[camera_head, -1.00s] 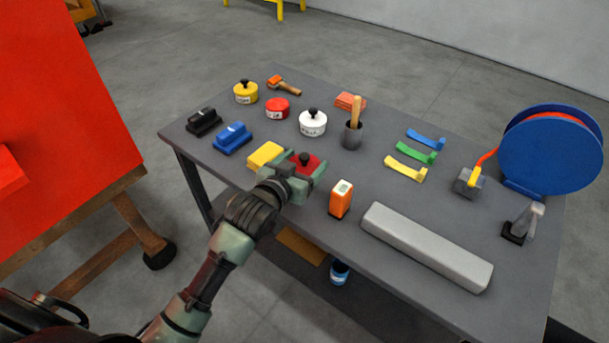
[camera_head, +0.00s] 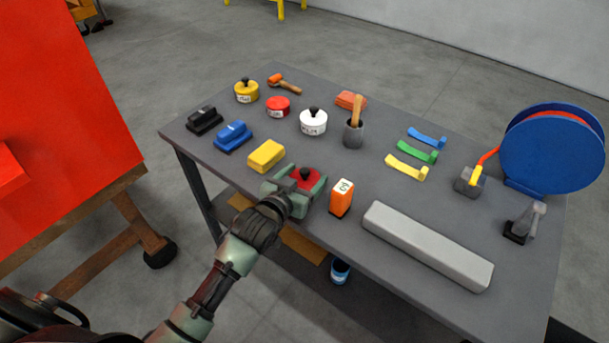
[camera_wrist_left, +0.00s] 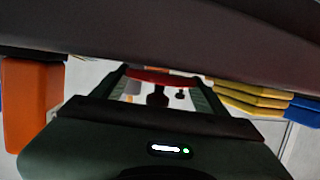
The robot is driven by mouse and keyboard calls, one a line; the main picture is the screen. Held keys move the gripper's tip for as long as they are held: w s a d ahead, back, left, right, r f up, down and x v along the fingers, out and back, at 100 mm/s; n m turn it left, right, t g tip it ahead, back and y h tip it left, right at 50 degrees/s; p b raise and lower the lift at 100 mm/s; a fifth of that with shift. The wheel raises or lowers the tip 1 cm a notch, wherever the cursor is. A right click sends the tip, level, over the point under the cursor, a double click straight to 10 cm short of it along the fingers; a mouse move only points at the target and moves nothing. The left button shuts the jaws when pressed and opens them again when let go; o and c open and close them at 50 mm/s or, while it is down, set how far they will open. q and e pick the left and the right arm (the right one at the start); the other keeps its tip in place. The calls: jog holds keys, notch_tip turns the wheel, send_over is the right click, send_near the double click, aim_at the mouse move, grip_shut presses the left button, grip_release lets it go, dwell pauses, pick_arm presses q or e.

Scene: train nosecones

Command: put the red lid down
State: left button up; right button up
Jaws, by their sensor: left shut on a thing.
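The red lid (camera_head: 307,180) with its dark knob is between the fingers of my left gripper (camera_head: 308,186) in the head view, near the front edge of the grey table. The gripper is shut on it. The lid also shows in the left wrist view (camera_wrist_left: 160,77), between the two green fingers. Whether the lid touches the table cannot be told. The red tin (camera_head: 278,107) stands further back, between the yellow tin (camera_head: 246,91) and the white tin (camera_head: 313,122). My right gripper is not in view.
A yellow block (camera_head: 266,156) lies just left of the gripper, and an orange box (camera_head: 341,198) stands just right of it. A long grey bar (camera_head: 427,245) lies along the front right. The table (camera_head: 370,185) has bare room behind the orange box.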

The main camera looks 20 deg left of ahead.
pick_arm(q)
jog(key=shift+f, duration=0.15)
jog(key=o, duration=1.4)
jog(key=shift+c, duration=0.2)
jog(key=r+v, duration=0.1)
jog(key=v, duration=1.1)
jog(key=shift+b, duration=0.3)
jog(key=shift+a+r, duration=0.1)
jog(key=shift+r, duration=0.05)
